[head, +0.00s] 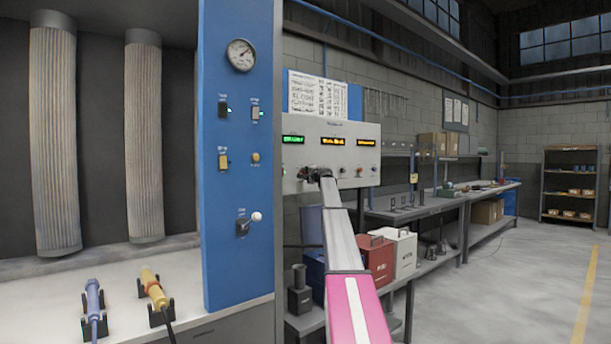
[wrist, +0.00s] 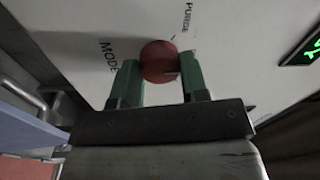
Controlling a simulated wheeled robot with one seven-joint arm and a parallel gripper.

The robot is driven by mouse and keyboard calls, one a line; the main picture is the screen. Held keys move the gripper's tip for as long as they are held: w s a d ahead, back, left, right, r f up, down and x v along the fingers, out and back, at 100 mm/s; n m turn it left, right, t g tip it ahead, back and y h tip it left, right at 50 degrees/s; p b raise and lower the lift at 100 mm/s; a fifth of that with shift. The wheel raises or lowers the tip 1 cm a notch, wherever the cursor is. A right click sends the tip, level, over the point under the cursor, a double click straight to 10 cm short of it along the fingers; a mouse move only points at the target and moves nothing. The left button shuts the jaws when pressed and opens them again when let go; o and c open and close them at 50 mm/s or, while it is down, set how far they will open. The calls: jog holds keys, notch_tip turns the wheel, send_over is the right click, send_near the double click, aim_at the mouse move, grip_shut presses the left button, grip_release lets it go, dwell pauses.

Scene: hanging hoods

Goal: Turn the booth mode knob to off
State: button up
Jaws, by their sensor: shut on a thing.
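The booth mode knob (wrist: 158,56) is a round red knob on a pale panel in the wrist view. The word MODE is printed to its left and PURGE above it, with a short tick mark. No OFF label can be read, and I cannot tell which mark the knob points to. My gripper (wrist: 162,80) has one green finger on each side of the knob and is shut on it. In the head view my gripper (head: 318,174) is at the lower left of the white control panel (head: 348,133) and hides the knob.
The panel carries lit green and amber displays (head: 332,141). A blue post (head: 237,150) with switches and a gauge stands to the left. Below the panel are a red box (head: 376,262) and a white box (head: 402,250) on a bench. The floor at right is clear.

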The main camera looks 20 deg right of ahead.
dwell(0.3)
jog(key=o, duration=0.9)
jog(key=v, duration=1)
jog(key=shift+s+d+f, duration=0.1)
jog(key=shift+s, duration=0.3)
